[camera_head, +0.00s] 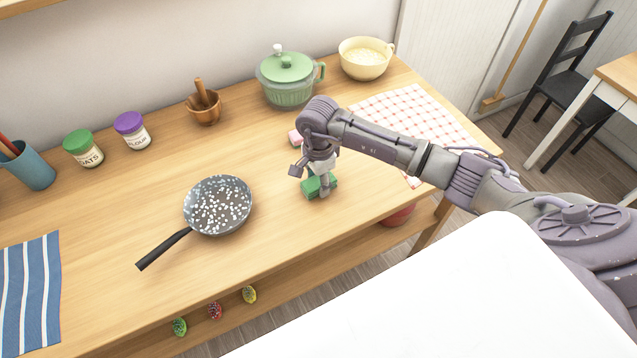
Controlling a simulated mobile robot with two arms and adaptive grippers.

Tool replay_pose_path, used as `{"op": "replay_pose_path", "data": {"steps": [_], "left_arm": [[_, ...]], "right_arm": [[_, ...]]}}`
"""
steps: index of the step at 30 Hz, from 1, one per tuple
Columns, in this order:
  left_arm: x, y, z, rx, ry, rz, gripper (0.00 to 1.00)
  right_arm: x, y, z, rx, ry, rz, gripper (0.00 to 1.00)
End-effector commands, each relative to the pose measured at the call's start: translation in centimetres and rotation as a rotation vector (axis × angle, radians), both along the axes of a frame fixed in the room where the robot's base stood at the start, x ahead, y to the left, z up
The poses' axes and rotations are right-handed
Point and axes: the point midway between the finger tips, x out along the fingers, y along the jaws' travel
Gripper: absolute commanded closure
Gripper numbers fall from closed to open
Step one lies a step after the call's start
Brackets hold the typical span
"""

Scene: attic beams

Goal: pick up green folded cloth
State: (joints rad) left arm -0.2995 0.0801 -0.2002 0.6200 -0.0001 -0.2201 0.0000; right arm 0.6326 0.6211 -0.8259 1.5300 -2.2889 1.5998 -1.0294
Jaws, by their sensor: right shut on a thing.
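The green folded cloth (309,189) is a small dark green bundle on the wooden counter, right of the speckled pan. My right gripper (319,187) comes down over it from above, shut on it, with fingers covering part of the cloth. Whether the cloth touches the counter or is just above it I cannot tell. My left gripper is not in view.
A speckled pan (218,206) sits left of the gripper. A pink item (295,138) lies behind it, partly hidden. A checked cloth (412,112), green pot (288,84), cream bowl (365,60), mortar (204,108) and jars (132,131) stand farther back. The counter's front middle is clear.

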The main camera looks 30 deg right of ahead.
Motion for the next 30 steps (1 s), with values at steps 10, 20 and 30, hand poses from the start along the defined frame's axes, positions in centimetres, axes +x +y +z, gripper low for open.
{"op": "replay_pose_path", "data": {"steps": [10, 20, 30], "left_arm": [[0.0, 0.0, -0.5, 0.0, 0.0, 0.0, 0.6], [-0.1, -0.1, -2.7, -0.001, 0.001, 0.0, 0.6], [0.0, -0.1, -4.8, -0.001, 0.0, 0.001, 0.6]], "right_arm": [[0.1, -0.1, 0.8, 0.0, -0.002, 0.001, 0.79], [-2.3, -1.8, 5.3, -0.006, -0.002, 0.0, 0.79], [-8.0, -5.5, 9.5, -0.005, -0.002, -0.001, 0.79]]}}
